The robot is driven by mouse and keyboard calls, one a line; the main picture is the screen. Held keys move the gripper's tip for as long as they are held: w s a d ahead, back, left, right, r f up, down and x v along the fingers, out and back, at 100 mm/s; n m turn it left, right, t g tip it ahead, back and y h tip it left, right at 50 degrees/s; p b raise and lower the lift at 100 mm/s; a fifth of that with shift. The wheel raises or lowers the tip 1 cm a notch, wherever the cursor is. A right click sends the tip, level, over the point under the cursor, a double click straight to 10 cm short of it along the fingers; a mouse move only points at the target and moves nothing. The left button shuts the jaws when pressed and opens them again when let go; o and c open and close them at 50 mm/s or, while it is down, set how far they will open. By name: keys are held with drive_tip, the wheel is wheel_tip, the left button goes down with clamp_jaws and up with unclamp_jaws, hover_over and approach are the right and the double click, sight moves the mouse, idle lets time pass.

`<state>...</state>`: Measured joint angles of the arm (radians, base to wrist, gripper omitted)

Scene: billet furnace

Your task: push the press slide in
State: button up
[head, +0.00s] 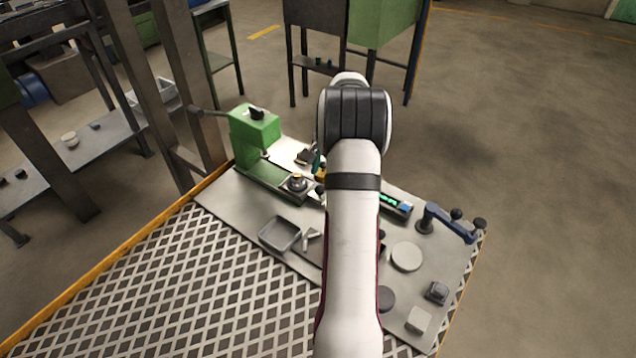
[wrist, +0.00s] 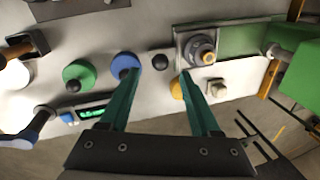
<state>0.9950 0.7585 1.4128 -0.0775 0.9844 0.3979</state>
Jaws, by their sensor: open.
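The green press (head: 253,130) stands at the back left of the table, and its body shows at the right of the wrist view (wrist: 302,75). A grey square plate bearing a round metal piece (head: 296,183) sits at the near end of the press's green bed; it looks like the press slide, and it also shows in the wrist view (wrist: 201,49). My gripper (wrist: 160,74) is open, with two teal fingers apart and nothing held between them. Its right fingertip appears close to the plate's corner; contact cannot be told. In the head view my arm hides most of the gripper.
A grey tray (head: 280,234), a pale disc (head: 407,256), a dark block (head: 437,292) and a blue crank (head: 450,222) are on the table. Green (wrist: 80,76) and blue (wrist: 121,65) discs and a dark ball (wrist: 160,62) lie near the fingers.

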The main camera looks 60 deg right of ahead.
drive_tip(key=f, duration=0.2)
drive_tip(key=w+f, duration=0.1)
drive_tip(key=f, duration=0.1)
drive_tip(key=shift+d+f, duration=0.1)
drive_tip(key=shift+f, duration=0.3)
clamp_jaws()
idle(1.0)
